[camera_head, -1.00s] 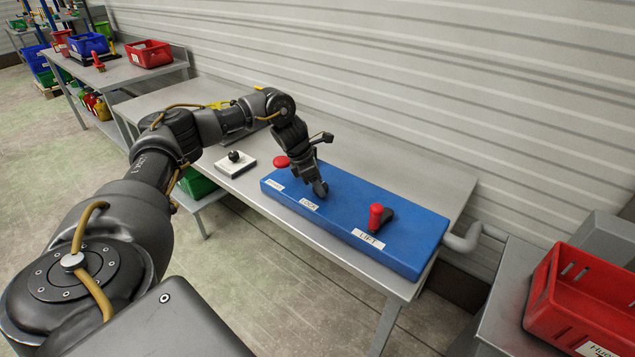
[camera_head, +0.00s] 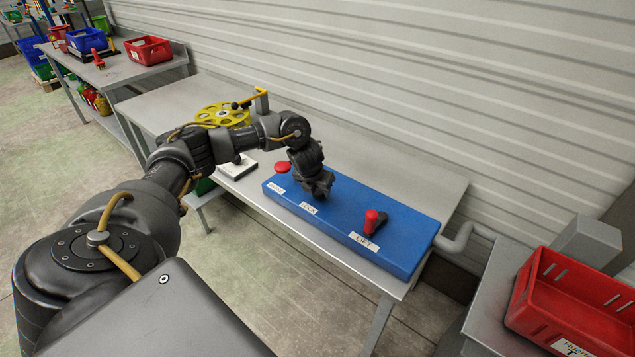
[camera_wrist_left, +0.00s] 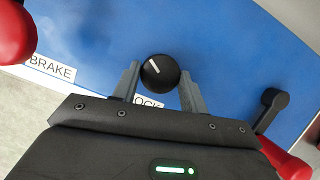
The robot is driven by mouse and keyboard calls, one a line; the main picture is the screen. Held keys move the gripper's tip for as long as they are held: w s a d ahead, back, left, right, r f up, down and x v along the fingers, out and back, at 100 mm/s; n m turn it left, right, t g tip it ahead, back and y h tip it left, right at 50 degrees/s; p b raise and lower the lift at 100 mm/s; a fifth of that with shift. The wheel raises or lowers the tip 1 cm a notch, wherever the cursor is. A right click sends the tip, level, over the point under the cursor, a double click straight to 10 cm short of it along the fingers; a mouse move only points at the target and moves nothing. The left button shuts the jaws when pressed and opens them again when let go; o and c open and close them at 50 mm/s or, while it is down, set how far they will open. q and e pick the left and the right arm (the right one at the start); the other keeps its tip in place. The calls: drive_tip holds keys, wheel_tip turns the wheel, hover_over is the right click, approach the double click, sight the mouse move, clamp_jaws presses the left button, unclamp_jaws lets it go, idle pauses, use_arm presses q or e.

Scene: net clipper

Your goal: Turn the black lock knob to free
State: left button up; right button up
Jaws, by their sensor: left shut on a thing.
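The black lock knob (camera_wrist_left: 160,71), round with a white pointer line, sits on the blue panel (camera_head: 405,258). In the left wrist view the line points to the upper left. My left gripper (camera_head: 318,194) is pointed down over the panel behind the LOCK label (camera_head: 309,208) and hides the knob in the head view. In the left wrist view the fingers of my left gripper (camera_wrist_left: 160,88) stand on either side of the knob, shut on it. My right gripper is not in view.
A red BRAKE button (camera_head: 282,167) is left of my gripper. A red-handled LIFT lever (camera_head: 374,220) is to its right. A yellow wheel (camera_head: 222,114) stands behind my arm. A red crate (camera_head: 575,300) is at the right.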

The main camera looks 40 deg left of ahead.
use_arm(q)
drive_tip(key=n+y+p, duration=0.1)
drive_tip(key=n+p, duration=0.1)
drive_tip(key=n+g+p, duration=0.1)
drive_tip(key=n+p, duration=0.2)
drive_tip(key=n+y+p, duration=0.1)
drive_tip(key=n+p, duration=0.2)
drive_tip(key=shift+w+d+r+g+y, duration=0.2)
drive_tip(key=shift+d+r+g+y, duration=0.05)
drive_tip(key=shift+r+g+y, duration=0.05)
drive_tip(key=shift+w+f+n+g+y+p, duration=0.15)
drive_tip(key=shift+n+g+p, duration=0.1)
drive_tip(key=shift+n+p, duration=0.35)
drive_tip(key=shift+s+n+g+y+p, duration=0.15)
drive_tip(key=shift+n+p, duration=0.25)
drive_tip(key=shift+n, duration=0.4)
drive_tip(key=shift+w+f+n+g+y+p, duration=0.1)
drive_tip(key=shift+n+g+p, duration=0.2)
drive_tip(key=shift+n+p, duration=0.3)
drive_tip(key=o, duration=1)
